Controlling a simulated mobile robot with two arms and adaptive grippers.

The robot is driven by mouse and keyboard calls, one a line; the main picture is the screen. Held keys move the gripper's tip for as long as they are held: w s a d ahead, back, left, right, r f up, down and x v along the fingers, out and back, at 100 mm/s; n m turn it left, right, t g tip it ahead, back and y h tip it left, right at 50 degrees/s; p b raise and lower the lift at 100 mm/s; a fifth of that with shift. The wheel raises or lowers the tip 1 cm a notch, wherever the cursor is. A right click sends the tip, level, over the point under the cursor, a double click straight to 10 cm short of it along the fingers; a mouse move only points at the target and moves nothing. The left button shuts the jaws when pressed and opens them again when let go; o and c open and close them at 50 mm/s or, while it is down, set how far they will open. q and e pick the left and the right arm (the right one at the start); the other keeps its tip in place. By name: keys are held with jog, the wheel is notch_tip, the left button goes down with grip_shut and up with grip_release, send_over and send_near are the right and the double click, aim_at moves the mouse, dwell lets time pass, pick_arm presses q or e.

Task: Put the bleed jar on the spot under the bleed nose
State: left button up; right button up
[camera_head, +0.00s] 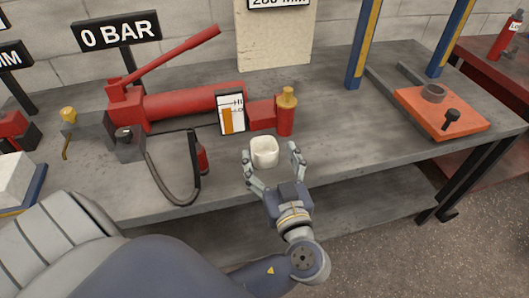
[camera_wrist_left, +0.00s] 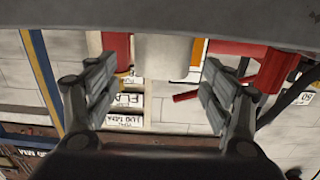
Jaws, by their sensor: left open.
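The white bleed jar (camera_head: 264,151) stands upright near the bench's front edge, in front of the red block with the amber cap. My left gripper (camera_head: 270,156) is open, with its fingers on either side of the jar and gaps showing. In the left wrist view the pale jar (camera_wrist_left: 163,58) shows at the top between the spread fingertips. A yellow knob (camera_head: 69,114) with a thin bent tube below it is at the pump's left end; it may be the bleed nose. I cannot make out a marked spot under it. My right gripper is not in view.
A red hand pump (camera_head: 190,103) lies along the bench (camera_head: 340,138). A gauge card (camera_head: 231,113) stands behind the jar. Bench right of the jar is clear up to the orange plate (camera_head: 440,112).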

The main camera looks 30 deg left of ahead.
aim_at(264, 144)
pick_arm(q)
jog(key=x, duration=0.4)
jog(key=shift+a, duration=0.25)
jog(key=shift+w, duration=0.1)
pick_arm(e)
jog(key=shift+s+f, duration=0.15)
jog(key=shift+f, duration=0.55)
pick_arm(q)
jog(key=shift+c, duration=0.2)
jog(key=c, duration=1.2)
jog(key=shift+c, duration=0.2)
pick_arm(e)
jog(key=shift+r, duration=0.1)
pick_arm(q)
jog(key=shift+r, duration=0.2)
